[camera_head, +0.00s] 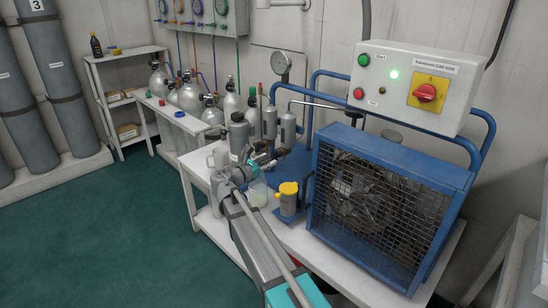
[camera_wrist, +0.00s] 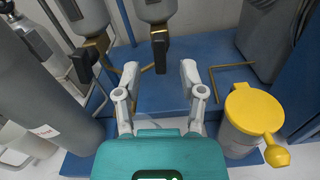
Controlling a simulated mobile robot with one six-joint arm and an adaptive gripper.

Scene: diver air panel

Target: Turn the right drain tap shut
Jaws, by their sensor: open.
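The right drain tap (camera_wrist: 160,52) hangs under a grey cylinder (camera_wrist: 155,10) at the top middle of the wrist view. It has a black handle and a brass fitting; the handle points down in that picture. The left drain tap (camera_wrist: 84,62), also black with brass, is under the neighbouring cylinder (camera_wrist: 84,16). My gripper (camera_wrist: 160,74) is open and empty. Its two grey fingertips stand left and right of the right tap's handle, with gaps on both sides. In the head view my gripper (camera_head: 262,160) is beneath the cylinders (camera_head: 288,128), and the taps are hard to make out.
A pot with a yellow lid (camera_wrist: 255,108) stands close right of my gripper; it also shows in the head view (camera_head: 288,197). A large grey cylinder (camera_wrist: 38,85) is close on the left. The blue caged compressor (camera_head: 375,195) stands to the right on the white bench (camera_head: 345,280).

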